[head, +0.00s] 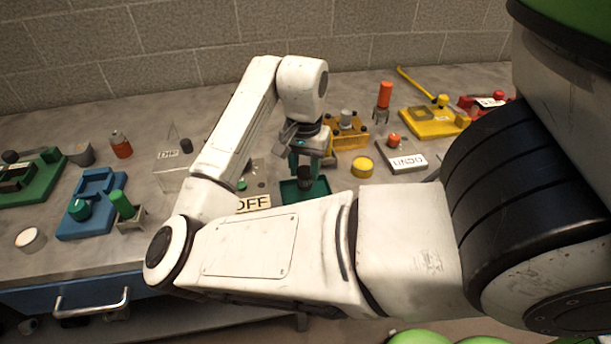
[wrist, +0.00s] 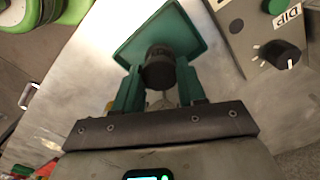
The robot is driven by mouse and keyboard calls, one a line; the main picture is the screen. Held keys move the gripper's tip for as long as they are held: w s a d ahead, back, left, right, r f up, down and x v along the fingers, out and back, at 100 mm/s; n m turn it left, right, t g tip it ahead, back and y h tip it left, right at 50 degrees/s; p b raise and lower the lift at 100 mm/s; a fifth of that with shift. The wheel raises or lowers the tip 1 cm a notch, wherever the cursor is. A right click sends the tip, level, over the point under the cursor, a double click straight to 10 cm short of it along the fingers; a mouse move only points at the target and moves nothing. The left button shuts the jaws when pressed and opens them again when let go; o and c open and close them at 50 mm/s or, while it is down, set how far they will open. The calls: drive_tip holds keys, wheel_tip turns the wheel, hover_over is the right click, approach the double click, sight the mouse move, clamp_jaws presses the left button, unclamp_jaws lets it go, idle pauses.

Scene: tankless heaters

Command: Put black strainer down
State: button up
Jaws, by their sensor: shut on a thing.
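The black strainer (wrist: 158,72) is a small dark cylinder held between the green fingers of my gripper (wrist: 158,88). In the head view the strainer (head: 304,180) is upright below my gripper (head: 305,162), over a shallow green tray (head: 318,189). The wrist view also shows the tray (wrist: 188,20) just beyond the strainer. My gripper is shut on the strainer. I cannot tell whether the strainer's lower end touches the tray floor. My arm links hide the tray's near side in the head view.
An OFF sign (head: 254,203) is at the tray's near left. A yellow cylinder (head: 362,167), an orange fixture (head: 347,133) and an UNDO box (head: 404,162) stand right.

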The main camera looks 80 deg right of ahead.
sight(305, 171)
drive_tip(key=shift+s+f, duration=0.1)
drive_tip(key=shift+f, duration=1.3)
drive_tip(key=shift+f, duration=0.1)
drive_tip(key=o, duration=1.2)
wheel_tip(305, 171, up, 12)
drive_tip(key=shift+r+p, duration=0.15)
drive_tip(key=shift+p, duration=0.45)
